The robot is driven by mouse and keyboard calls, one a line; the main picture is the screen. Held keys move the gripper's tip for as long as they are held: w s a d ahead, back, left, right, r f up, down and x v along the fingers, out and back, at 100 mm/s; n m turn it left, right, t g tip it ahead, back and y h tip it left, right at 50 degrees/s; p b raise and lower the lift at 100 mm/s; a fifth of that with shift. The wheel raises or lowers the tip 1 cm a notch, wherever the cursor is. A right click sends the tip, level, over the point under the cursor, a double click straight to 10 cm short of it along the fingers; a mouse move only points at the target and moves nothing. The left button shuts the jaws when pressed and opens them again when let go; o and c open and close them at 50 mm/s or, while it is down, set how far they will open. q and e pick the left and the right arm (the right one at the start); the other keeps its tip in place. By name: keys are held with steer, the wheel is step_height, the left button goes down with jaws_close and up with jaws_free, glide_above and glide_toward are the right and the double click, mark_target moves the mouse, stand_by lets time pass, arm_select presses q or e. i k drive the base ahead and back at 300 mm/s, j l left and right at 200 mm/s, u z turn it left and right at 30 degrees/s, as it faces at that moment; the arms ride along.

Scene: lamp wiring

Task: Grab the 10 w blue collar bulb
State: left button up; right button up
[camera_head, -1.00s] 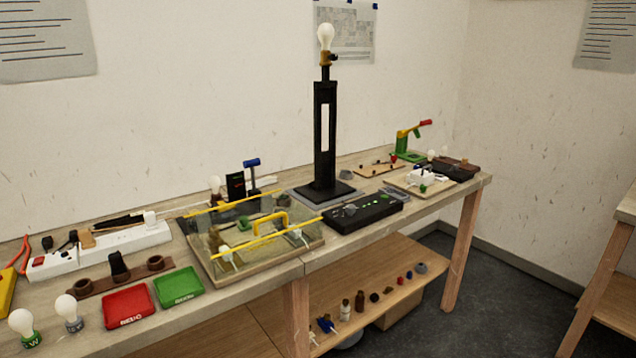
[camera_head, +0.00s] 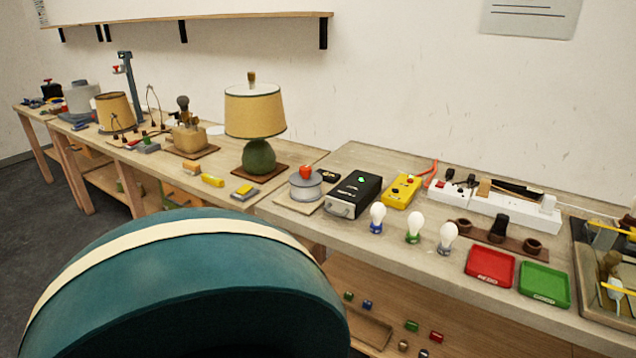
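The blue collar bulb (camera_head: 377,218) stands upright on the bench, the leftmost of three white bulbs. Its wattage marking is too small to read. A green collar bulb (camera_head: 414,227) stands to its right. A grey collar bulb (camera_head: 446,238) stands farther right, beside the red tray. Neither of my grippers shows in the head view.
A large teal rounded object with a cream band (camera_head: 185,290) fills the lower left foreground. Behind the bulbs are a yellow box (camera_head: 401,192) and a black box (camera_head: 353,195). A red tray (camera_head: 489,267) and green tray (camera_head: 543,284) lie right. A green lamp (camera_head: 259,158) stands left.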

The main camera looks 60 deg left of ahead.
mark_target(378, 209)
steer(key=u, duration=1.7)
